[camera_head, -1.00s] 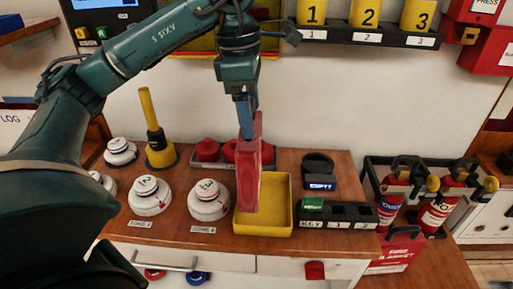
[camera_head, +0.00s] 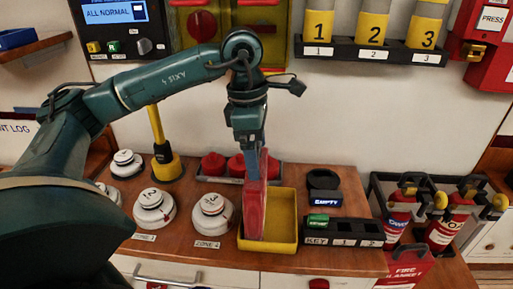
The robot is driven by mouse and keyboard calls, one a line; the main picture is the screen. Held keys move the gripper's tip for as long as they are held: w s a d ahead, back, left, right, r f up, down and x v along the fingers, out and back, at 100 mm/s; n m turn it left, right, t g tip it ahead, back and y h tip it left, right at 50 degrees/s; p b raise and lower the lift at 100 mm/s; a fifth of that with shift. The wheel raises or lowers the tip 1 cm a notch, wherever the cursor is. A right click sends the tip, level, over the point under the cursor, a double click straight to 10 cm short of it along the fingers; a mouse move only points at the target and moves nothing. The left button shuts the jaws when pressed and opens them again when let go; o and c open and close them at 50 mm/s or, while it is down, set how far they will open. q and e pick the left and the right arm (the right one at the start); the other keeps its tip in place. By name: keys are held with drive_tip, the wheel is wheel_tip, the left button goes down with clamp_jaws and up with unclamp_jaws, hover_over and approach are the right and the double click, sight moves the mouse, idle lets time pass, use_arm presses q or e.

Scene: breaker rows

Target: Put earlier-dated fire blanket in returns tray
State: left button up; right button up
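My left gripper (camera_head: 250,150) is shut on a red, flat fire blanket pack (camera_head: 256,200), held upright on edge. The pack's lower end is within the outline of the yellow tray (camera_head: 284,247); I cannot tell if it touches the tray floor. Its date is not readable. A second red pack lettered as a fire blanket (camera_head: 405,269) stands at the lower right, below the extinguishers, cut off by the frame's bottom edge. Its date is not legible. My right gripper is not in view.
White domed detectors (camera_head: 212,214) stand left of the tray. Red domes in a grey holder (camera_head: 210,168) sit behind it. A black key rack (camera_head: 343,232) and a black cup marked empty (camera_head: 323,187) are close on its right. Extinguishers (camera_head: 445,230) stand farther right.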

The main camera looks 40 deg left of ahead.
use_arm(q)
drive_tip(key=shift+o, duration=1.3)
drive_tip(key=shift+r, duration=0.15)
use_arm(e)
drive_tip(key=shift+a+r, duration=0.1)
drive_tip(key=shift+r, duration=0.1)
use_arm(q)
drive_tip(key=shift+r, duration=0.3)
wheel_tip(320, 180, up, 11)
drive_tip(key=a+p, duration=0.1)
drive_tip(key=shift+s+r, duration=0.2)
drive_tip(key=shift+s, duration=0.15)
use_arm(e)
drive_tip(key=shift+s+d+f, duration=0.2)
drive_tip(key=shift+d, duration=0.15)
use_arm(q)
drive_tip(key=shift+a, duration=0.1)
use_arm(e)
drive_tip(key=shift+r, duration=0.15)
